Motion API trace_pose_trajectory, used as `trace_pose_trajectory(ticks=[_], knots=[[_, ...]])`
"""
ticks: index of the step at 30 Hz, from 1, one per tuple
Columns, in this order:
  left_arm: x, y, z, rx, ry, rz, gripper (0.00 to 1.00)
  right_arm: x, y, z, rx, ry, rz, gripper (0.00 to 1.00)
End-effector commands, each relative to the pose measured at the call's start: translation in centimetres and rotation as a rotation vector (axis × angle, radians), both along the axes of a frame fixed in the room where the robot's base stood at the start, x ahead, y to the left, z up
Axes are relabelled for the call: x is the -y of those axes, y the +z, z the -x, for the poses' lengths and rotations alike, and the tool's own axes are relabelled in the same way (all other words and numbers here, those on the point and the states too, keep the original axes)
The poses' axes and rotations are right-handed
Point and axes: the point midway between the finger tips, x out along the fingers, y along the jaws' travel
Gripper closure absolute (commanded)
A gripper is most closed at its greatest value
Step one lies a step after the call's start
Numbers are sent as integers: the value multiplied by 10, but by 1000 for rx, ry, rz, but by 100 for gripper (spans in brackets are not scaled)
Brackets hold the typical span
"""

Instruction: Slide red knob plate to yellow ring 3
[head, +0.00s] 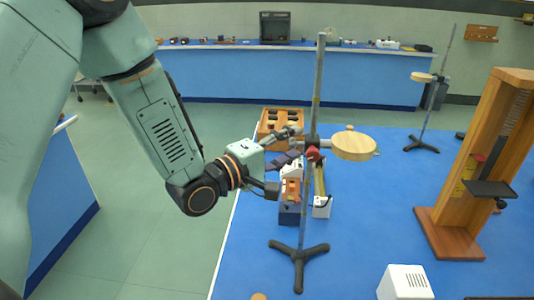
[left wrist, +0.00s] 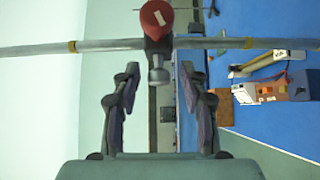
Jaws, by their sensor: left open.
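The round wooden plate (head: 354,147) sits on an upright metal rod (head: 319,72), held by a clamp with a red knob (head: 313,154). My left gripper (head: 294,148) is open just left of the knob, at about its height. In the left wrist view the red knob (left wrist: 156,18) and its grey clamp stem lie centred between the spread fingers (left wrist: 160,72), with no grip on them. The rod crosses that view sideways, with a yellow ring (left wrist: 72,47) on one side and another yellow ring (left wrist: 248,43) on the other. I cannot tell their numbers. My right gripper is not in view.
The stand's three-legged base (head: 299,256) rests on the blue bench (head: 360,240). Behind the rod are a wooden box (head: 268,124) and small instruments (head: 291,192). A tall wooden frame (head: 440,232) stands right, a white box (head: 404,284) in front. Another stand (head: 423,144) is farther back.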

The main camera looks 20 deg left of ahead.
Motion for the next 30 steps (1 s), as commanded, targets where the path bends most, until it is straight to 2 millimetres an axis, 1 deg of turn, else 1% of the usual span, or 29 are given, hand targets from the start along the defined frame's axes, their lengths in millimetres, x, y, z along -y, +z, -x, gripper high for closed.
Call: trace_pose_trajectory(ticks=[5, 14, 21, 27, 30], knots=[[-11, 1, 20, 0, 3, 8, 56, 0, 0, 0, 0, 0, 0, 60], [-26, 1, 45, 0, 4, 8, 56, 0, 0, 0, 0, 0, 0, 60], [-36, 0, 59, -2, 7, 7, 56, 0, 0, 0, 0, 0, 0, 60], [-40, 1, 72, 2, 2, 9, 56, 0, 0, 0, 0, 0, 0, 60], [-45, 0, 74, -2, 11, 6, 56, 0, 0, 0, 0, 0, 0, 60]])
